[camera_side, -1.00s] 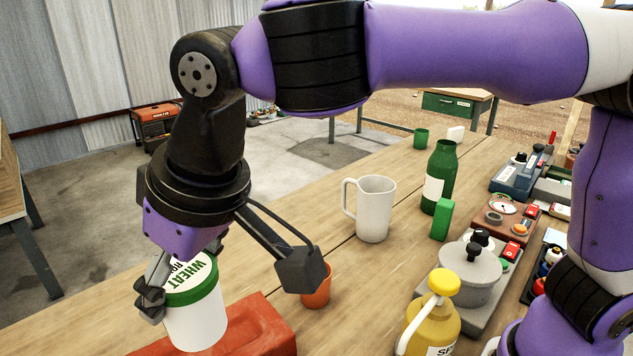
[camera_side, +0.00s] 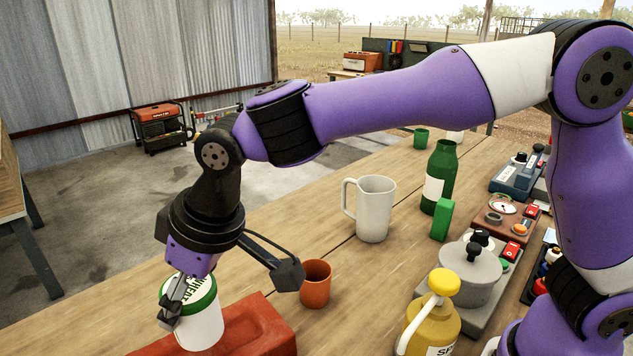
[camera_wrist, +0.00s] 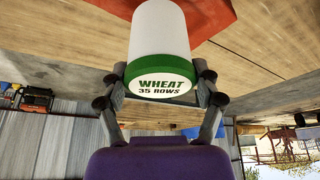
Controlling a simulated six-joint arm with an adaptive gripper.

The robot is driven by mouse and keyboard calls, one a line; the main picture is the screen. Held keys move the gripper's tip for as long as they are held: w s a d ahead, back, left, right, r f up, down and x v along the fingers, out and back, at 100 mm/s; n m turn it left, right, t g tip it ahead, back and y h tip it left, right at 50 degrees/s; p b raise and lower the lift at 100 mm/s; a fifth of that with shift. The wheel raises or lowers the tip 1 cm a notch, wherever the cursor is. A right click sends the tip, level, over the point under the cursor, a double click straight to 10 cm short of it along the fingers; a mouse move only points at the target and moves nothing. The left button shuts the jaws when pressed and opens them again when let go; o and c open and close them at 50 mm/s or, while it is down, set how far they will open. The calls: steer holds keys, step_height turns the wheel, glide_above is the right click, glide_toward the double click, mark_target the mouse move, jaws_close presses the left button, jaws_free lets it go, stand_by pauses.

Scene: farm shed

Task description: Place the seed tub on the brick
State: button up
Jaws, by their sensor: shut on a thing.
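The seed tub (camera_side: 204,330) is white with a green-rimmed lid lettered WHEAT. It is at the lower left of the side view, nearly upright over the red brick (camera_side: 262,328). My gripper (camera_side: 188,302) comes from above and is shut on the tub near its lid. In the wrist view, the fingers of my gripper (camera_wrist: 162,92) sit on both sides of the tub's lid (camera_wrist: 160,85). The brick (camera_wrist: 212,14) shows behind the tub's base there. The tub hides part of the brick, and I cannot tell whether its base touches it.
An orange cup (camera_side: 316,285) stands just behind the brick. A white mug (camera_side: 375,210), green bottle (camera_side: 438,178) and green box (camera_side: 442,220) stand farther back. A yellow sprayer (camera_side: 432,318) and grey pot (camera_side: 470,275) are at right.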

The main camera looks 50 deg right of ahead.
steer(key=shift+f, duration=1.45)
steer(key=o, duration=1.2)
steer(key=shift+f, duration=0.15)
steer(key=shift+s+r, duration=0.1)
steer(key=shift+r, duration=0.35)
steer(key=v, duration=1)
steer(key=s+d+m+t+h, duration=0.1)
steer(key=s+d+m, duration=0.2)
steer(key=d, duration=1.2)
steer(key=s+d+f+m+h, duration=0.1)
steer(key=s+d+f+m, duration=0.2)
steer(key=s+d, duration=0.3)
steer(key=d+f, duration=0.1)
steer(key=d, duration=0.2)
steer(key=shift+s+t, duration=0.3)
